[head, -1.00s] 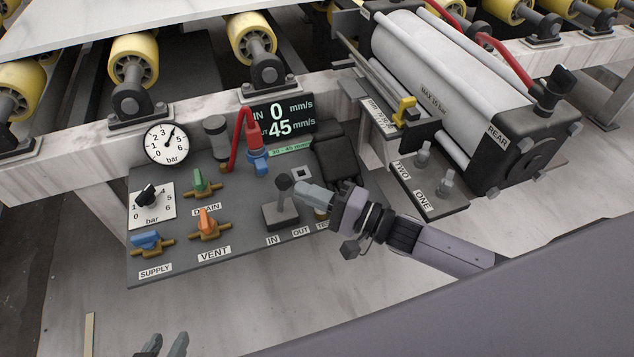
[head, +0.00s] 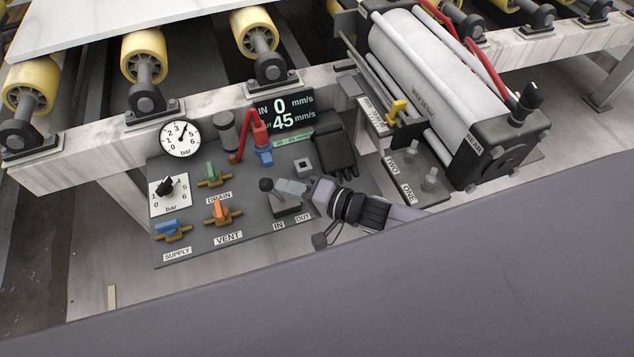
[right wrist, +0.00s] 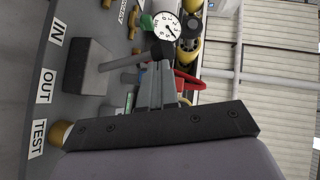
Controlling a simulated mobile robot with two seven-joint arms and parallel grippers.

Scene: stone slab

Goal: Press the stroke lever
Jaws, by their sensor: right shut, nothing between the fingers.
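The stroke lever is a short stick with a dark knob (head: 266,185) on a grey block (head: 291,206), beside the IN and OUT labels on the control panel. It leans left, toward the IN side. My right gripper (head: 281,187) is shut and empty, its fingertips against or very close to the right side of the knob. In the right wrist view the closed fingers (right wrist: 155,85) point at the knob (right wrist: 163,50), with the lever block (right wrist: 90,68) to the left. My left gripper is out of the head view.
The panel also carries a gauge (head: 180,138), a regulator knob (head: 165,187), green (head: 212,172), orange (head: 220,211) and blue (head: 172,231) valves, and a display (head: 281,114) reading IN 0 and 45 mm/s. A black glove-like item (head: 336,150) lies behind my right gripper. A cylinder (head: 425,85) stands right.

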